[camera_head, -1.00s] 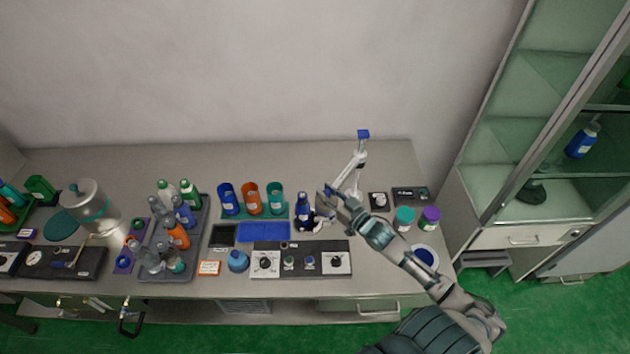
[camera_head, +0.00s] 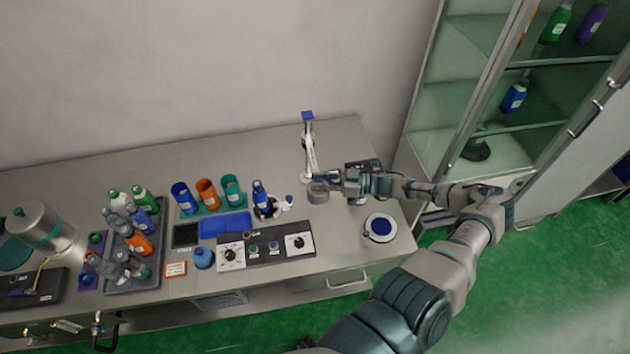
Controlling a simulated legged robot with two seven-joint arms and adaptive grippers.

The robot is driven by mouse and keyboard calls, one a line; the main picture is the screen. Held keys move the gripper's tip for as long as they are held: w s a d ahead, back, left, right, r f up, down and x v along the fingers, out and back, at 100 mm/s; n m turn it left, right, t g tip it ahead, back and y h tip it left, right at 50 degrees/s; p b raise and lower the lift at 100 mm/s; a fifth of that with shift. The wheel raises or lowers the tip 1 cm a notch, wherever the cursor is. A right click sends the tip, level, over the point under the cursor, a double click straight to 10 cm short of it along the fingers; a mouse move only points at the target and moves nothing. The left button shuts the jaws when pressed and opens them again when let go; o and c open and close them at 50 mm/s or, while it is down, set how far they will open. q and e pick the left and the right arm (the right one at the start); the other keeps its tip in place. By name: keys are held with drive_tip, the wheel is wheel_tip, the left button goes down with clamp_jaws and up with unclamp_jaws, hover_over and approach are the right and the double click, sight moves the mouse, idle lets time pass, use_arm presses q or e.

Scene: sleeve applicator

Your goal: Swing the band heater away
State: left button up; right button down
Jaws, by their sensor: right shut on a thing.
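The band heater (camera_head: 317,196) looks like a small grey-brown ring at the fingertips of my right gripper (camera_head: 328,184). It is beside the foot of a white jointed stand (camera_head: 311,150) with a blue top; I cannot tell how it joins the stand. My right gripper is shut on it, reaching in from the right, and hides part of it. A dark blue bottle (camera_head: 259,190) stands upright to the left, apart from the heater, with a clear gap between. My left gripper is not in view.
A control panel (camera_head: 266,248) with knobs lies in front. Blue, orange and teal cups (camera_head: 207,192) stand left of the bottle. A round white dish (camera_head: 380,228) with a blue centre sits at right. A glass cabinet (camera_head: 480,110) stands beyond the bench's right end.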

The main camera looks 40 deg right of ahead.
drive_tip(key=shift+d+f, duration=0.1)
drive_tip(key=c, duration=0.9)
unclamp_jaws()
drive_tip(key=shift+d, duration=0.15)
drive_tip(key=shift+v, duration=0.9)
drive_tip(key=v, duration=1)
drive_tip(key=shift+d+f, duration=0.15)
drive_tip(key=shift+d, duration=0.05)
